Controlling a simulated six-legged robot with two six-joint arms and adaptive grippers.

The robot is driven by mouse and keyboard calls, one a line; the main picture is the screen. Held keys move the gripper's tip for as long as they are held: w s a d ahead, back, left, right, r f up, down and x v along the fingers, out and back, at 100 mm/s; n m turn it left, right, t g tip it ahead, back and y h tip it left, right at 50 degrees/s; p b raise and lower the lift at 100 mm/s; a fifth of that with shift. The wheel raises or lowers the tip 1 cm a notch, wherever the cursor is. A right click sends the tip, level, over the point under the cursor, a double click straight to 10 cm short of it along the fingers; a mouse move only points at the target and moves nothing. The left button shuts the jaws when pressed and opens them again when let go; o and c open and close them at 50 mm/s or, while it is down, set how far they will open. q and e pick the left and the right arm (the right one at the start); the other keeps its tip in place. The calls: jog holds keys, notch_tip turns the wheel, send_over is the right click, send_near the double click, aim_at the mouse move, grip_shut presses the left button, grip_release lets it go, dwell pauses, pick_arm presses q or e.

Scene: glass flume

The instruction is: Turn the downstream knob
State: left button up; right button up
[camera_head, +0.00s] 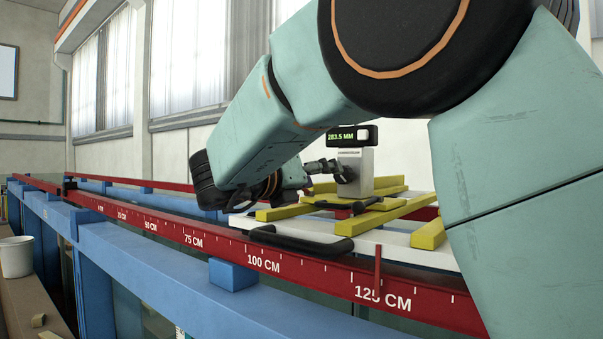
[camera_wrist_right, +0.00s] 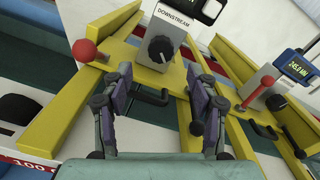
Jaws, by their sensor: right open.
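The downstream knob (camera_wrist_right: 160,48) is round and black with a light pointer mark. It sits on the face of a pale box (camera_wrist_right: 178,22) labelled DOWNSTREAM in the right wrist view. My right gripper (camera_wrist_right: 158,72) is open, its two fingers apart below the knob in that view, with nothing between them. The knob lies just beyond the fingertips, and I see no contact. In the head view the right gripper (camera_head: 325,167) is small and dark, close to a grey box (camera_head: 355,168) with a display reading 283.5 MM. My left gripper is not in view.
A yellow frame (camera_wrist_right: 60,128) carries a red ball lever (camera_wrist_right: 84,50) left of the knob. A second unit (camera_wrist_right: 294,65) with a red lever stands at right. A red scaled rail (camera_head: 225,251) and blue beam (camera_head: 160,275) run along the flume.

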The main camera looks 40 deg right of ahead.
aim_at(345, 175)
jog(key=m, duration=0.3)
jog(key=shift+a+r, duration=0.1)
jog(key=shift+a, duration=0.15)
jog(key=shift+s+d+m, duration=0.2)
jog(key=shift+d+m, duration=0.1)
jog(key=shift+m, duration=0.5)
jog(key=shift+d, duration=0.3)
jog(key=p+x, duration=0.3)
jog(key=x, duration=0.4)
jog(key=shift+w+d, duration=0.15)
jog(key=shift+d, duration=0.05)
jog(key=shift+a, duration=0.15)
